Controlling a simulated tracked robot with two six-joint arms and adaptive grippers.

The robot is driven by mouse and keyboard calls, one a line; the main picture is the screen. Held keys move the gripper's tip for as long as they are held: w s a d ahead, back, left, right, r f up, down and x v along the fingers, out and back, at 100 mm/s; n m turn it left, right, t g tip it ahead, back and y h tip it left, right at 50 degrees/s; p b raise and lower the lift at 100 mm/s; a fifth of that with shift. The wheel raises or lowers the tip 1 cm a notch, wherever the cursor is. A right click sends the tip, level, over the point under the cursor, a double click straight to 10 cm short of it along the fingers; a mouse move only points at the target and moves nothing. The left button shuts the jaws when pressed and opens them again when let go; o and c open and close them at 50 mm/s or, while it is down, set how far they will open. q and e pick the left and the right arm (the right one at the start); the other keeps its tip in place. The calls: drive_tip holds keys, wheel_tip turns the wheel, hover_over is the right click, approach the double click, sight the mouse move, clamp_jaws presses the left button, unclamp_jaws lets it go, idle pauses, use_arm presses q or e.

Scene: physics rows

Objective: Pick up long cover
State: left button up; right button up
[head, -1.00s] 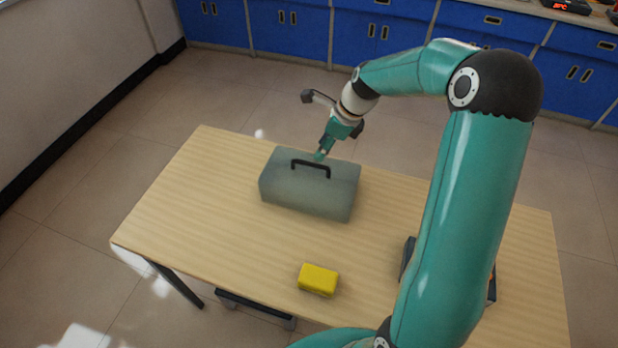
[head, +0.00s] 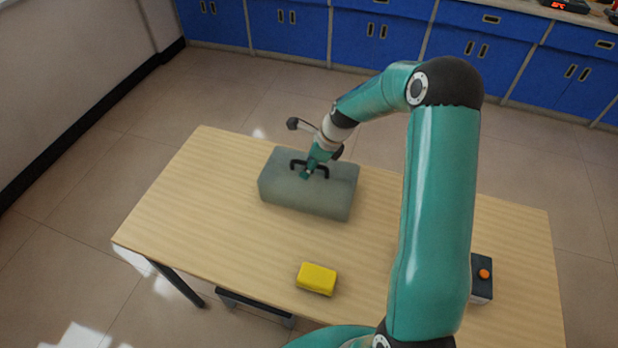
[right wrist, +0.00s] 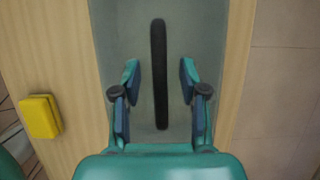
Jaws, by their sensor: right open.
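The long cover (head: 305,199) is a grey-green box-like lid with a black handle (head: 325,171) on top. It sits on the wooden table toward the back. My right gripper (head: 306,174) is at the handle, just above the cover's top. In the right wrist view the handle (right wrist: 159,60) runs lengthwise between the two open fingers of the gripper (right wrist: 160,80), with a gap on both sides. The cover (right wrist: 120,22) fills the middle of that view. Whatever is under the cover is hidden. My left gripper is not in view.
A yellow block (head: 317,279) lies near the table's front edge; it also shows in the right wrist view (right wrist: 41,116). A dark box with an orange button (head: 484,274) stands at the right, partly behind my arm. The left of the table (head: 190,225) is clear.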

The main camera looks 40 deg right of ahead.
clamp_jaws()
drive_tip(key=shift+r, duration=0.15)
idle(0.4)
